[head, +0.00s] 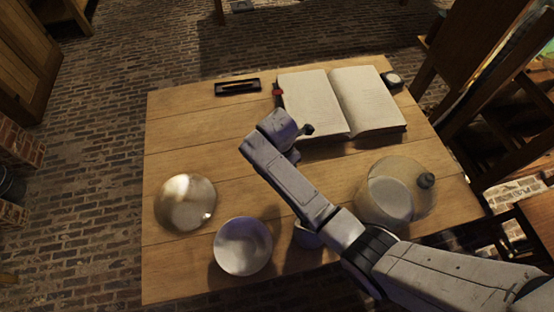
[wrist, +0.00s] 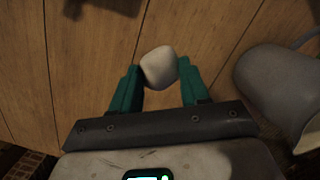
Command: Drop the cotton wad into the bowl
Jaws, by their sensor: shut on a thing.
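The cotton wad (wrist: 159,64) is a small whitish rounded lump between the teal fingertips of my gripper (wrist: 158,72) in the wrist view. My gripper is shut on it, with wooden boards behind. In the head view my arm reaches over the middle of the table and hides the fingers and the wad. The bowl (head: 243,247) is white and round, near the table's front edge, to the lower left of my arm's end. Its visible inside looks empty.
On the wooden table (head: 185,125), a shiny round dish (head: 186,203) lies left and an open book (head: 340,102) behind. A glass vessel (head: 392,190) stands right; a small bluish vessel (head: 306,237) is partly hidden by my arm.

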